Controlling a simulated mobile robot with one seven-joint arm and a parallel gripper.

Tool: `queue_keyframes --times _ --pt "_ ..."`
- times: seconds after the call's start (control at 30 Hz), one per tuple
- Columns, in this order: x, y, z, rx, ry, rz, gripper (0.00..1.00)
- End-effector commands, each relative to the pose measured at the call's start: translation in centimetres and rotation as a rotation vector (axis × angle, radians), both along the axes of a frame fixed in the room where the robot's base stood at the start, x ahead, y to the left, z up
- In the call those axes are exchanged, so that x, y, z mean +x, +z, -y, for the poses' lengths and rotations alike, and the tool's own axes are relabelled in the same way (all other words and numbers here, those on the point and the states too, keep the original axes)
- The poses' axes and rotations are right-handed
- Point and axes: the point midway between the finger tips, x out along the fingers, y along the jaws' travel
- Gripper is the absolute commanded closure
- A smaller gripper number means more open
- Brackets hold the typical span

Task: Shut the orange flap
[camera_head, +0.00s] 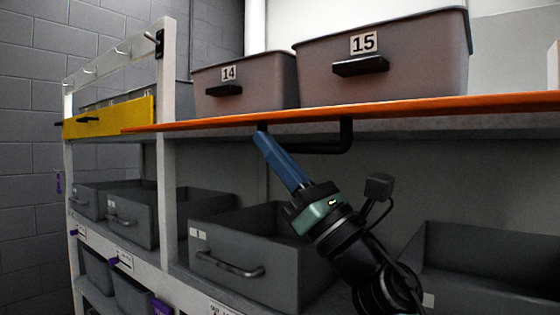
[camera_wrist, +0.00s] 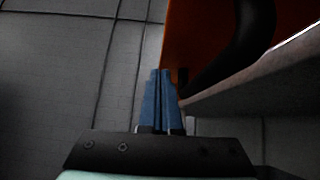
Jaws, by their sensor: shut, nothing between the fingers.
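The orange flap (camera_head: 380,112) lies about level in the head view, seen nearly edge-on, in front of the bins marked 14 and 15. A black bar handle (camera_head: 346,138) hangs from its underside. My gripper (camera_head: 262,138) has blue fingers, shut and empty, pointing up beneath the flap near the handle's left end. In the wrist view the fingertips (camera_wrist: 162,74) are close to the flap's orange underside (camera_wrist: 192,28), with the dark handle (camera_wrist: 240,50) to their right. I cannot tell whether the fingers touch the flap or handle.
Bin 14 (camera_head: 247,84) and bin 15 (camera_head: 420,62) stand on the upper shelf. A yellow flap (camera_head: 110,118) stands upright at left. A white post (camera_head: 166,190) rises between the bays. An open grey bin (camera_head: 235,262) is below, left of my arm.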

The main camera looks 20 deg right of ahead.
Motion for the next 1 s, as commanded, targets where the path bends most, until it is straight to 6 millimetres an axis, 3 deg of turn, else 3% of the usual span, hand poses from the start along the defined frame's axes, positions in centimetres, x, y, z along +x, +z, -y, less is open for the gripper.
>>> queue_keyframes --times 0.1,1.0 --pt "0.0 0.9 0.0 0.001 -0.001 0.000 1.00" --pt "1.1 1.8 -0.1 0.101 0.000 -0.073 1.00"
